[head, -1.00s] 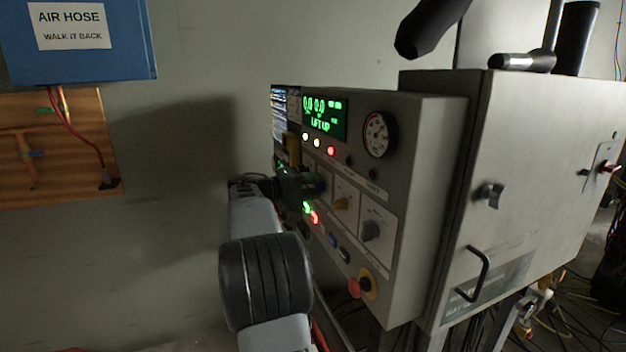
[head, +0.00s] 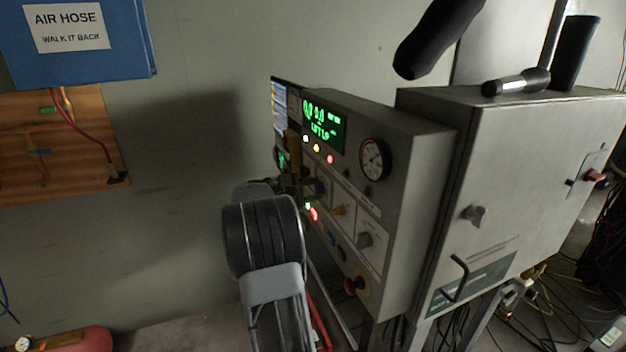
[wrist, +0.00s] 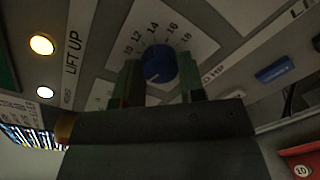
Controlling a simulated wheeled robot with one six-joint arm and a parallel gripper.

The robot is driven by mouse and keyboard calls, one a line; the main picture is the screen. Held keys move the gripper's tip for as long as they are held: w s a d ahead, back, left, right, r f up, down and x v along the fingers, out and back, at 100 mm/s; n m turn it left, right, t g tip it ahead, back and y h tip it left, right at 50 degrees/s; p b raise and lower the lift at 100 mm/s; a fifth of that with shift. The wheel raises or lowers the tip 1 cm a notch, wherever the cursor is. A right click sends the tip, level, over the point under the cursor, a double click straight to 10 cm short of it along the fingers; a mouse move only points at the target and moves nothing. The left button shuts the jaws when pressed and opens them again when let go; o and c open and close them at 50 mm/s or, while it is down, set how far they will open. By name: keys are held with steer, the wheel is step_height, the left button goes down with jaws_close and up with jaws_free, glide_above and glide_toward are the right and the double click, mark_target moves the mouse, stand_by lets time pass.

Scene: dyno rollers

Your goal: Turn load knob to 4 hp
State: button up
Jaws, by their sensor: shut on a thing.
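The load knob (wrist: 158,64) is a round blue knob on a white dial plate (wrist: 185,30) in the wrist view. The visible numbers run 10, 12, 14, 16, 18 around it, with HP printed near the right finger. My gripper (wrist: 160,80) has its two green-sided fingers on either side of the knob and is shut on it. The knob's pointer is too small and dark to read, and the low numbers are hidden by the fingers. In the head view my gripper (head: 300,183) is at the panel's left part and covers most of the knob.
A cabinet (head: 520,170) stands right. A blue air hose box (head: 80,40) hangs left.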

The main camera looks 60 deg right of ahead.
steer(key=n+p, duration=0.3)
steer(key=shift+r, duration=0.2)
steer(key=shift+f+n+p, duration=0.15)
steer(key=shift+n+p, duration=0.85)
steer(key=shift+p, duration=0.05)
steer(key=shift+f, duration=0.15)
steer(key=o, duration=0.9)
steer(key=b+v, duration=0.3)
steer(key=v, duration=1.1)
steer(key=shift+f, duration=0.15)
steer(key=shift+d, duration=0.1)
